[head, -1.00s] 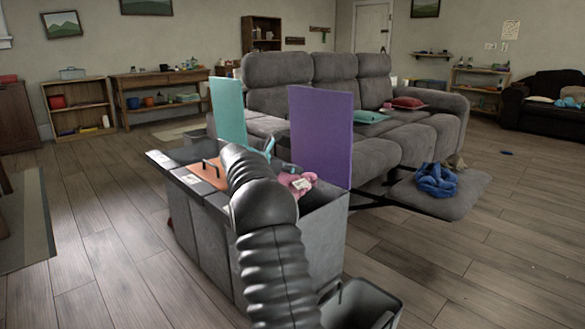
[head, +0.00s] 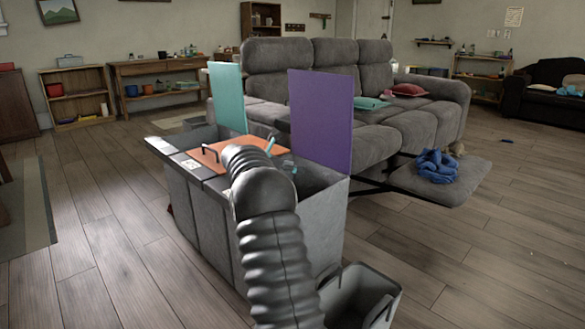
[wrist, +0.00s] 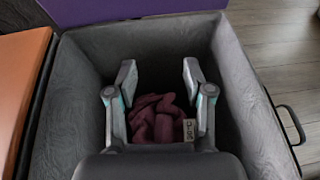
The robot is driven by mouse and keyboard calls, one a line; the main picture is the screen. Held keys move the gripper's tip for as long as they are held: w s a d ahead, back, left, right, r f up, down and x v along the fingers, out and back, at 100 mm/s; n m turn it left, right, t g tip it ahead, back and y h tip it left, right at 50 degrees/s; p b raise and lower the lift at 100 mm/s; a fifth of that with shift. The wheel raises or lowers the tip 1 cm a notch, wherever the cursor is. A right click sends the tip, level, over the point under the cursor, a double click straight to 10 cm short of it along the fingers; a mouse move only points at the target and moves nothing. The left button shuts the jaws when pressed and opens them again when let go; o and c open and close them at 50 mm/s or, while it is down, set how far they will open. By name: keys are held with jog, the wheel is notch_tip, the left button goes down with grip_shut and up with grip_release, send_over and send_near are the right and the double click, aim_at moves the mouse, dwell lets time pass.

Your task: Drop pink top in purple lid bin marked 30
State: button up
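The purple lid (head: 321,120) stands upright on the right compartment of the grey fabric bin unit (head: 318,205). In the wrist view, my gripper (wrist: 159,72) points down into the grey compartment (wrist: 255,90), its two fingers spread wide apart. The pink top (wrist: 155,118) lies crumpled in shadow at the bottom of this compartment, seen between the fingers and below them. A pale tag with dark marks (wrist: 189,130) is on it, too small to read surely. In the head view my arm hides part of the bin, and the top is not visible.
An orange lid (head: 222,153) lies closed on the middle compartment. A teal lid (head: 228,98) stands raised behind it. A small grey bin (head: 362,292) stands in front at the right. The grey sofa (head: 405,135) is behind, with blue cloth (head: 437,165) on its footrest.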

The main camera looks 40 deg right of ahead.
jog(key=shift+a, duration=0.15)
jog(key=s+a+r+m+y+p, duration=0.1)
jog(key=s+a+r, duration=0.2)
jog(key=a, duration=0.3)
jog(key=s+a+r+m+t+y+p, duration=0.1)
jog(key=s+a+r+m, duration=0.1)
jog(key=a+r, duration=0.3)
jog(key=s+a+r+m+y, duration=0.1)
jog(key=s+a+r, duration=0.15)
jog(key=a, duration=0.55)
jog(key=s+a+f+m+t+y+p, duration=0.1)
jog(key=s+a+m+y, duration=0.4)
jog(key=s+a, duration=0.8)
jog(key=s+a+f+m+t+y+p, duration=0.1)
jog(key=s+a+m+t+y+p, duration=0.2)
jog(key=s, duration=1.6)
jog(key=a+m+y+p, duration=0.2)
jog(key=a+m, duration=0.3)
jog(key=a, duration=0.4)
jog(key=shift+a+f+m+t+p, duration=0.35)
jog(key=shift+m+t+p, duration=0.05)
jog(key=shift+p, duration=0.3)
jog(key=shift+s, duration=0.1)
jog(key=shift+c, duration=0.2)
